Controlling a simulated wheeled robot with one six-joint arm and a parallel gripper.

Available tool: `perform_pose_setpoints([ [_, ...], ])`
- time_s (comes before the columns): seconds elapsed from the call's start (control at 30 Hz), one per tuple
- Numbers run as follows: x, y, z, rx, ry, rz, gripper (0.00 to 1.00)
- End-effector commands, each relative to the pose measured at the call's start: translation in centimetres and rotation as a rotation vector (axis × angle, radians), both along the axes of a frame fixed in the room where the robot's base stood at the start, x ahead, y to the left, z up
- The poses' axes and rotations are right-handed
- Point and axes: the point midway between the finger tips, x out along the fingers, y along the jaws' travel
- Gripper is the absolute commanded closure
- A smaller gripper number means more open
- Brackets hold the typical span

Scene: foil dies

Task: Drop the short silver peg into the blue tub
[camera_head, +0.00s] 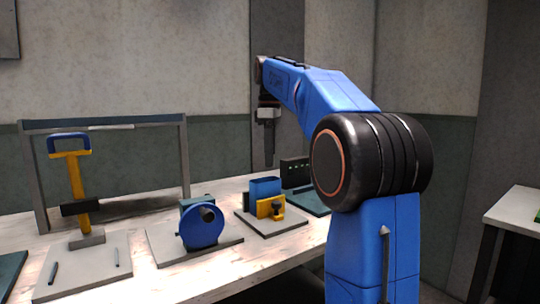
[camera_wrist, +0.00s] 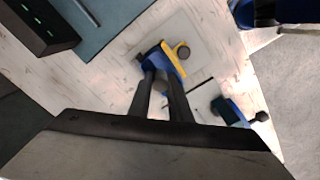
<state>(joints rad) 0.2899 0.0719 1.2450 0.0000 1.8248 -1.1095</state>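My gripper (camera_head: 267,160) hangs fingers-down above the back right of the table. The wrist view shows its two dark fingers (camera_wrist: 160,74) apart, with no peg visible between them. Below the fingertips is a blue box-shaped holder (camera_head: 265,187) with a yellow front and a dark knob. It also shows in the wrist view (camera_wrist: 150,62), partly hidden by the fingers; it may be the blue tub, but I cannot tell. I cannot pick out the short silver peg for certain. A slim grey rod (camera_wrist: 87,12) lies on a teal mat (camera_wrist: 98,33) in the wrist view.
A blue wheel device (camera_head: 201,225) stands left of the blue holder. A yellow press with a blue handle (camera_head: 83,190) stands farther left, its grey plate carrying thin dark pegs (camera_head: 53,272). A dark block with green lights (camera_head: 295,172) stands at the back right.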

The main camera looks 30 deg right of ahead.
Motion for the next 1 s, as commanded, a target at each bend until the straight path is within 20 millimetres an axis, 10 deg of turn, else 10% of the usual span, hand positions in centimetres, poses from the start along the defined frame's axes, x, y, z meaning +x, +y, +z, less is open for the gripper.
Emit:
perform_pose_setpoints([
  [0.47, 0.0, 0.0, 0.4, -0.001, -0.001, 0.000, 0.60],
  [1.0, 0.1, 0.0, 6.8, 0.000, 0.000, 0.000, 0.60],
])
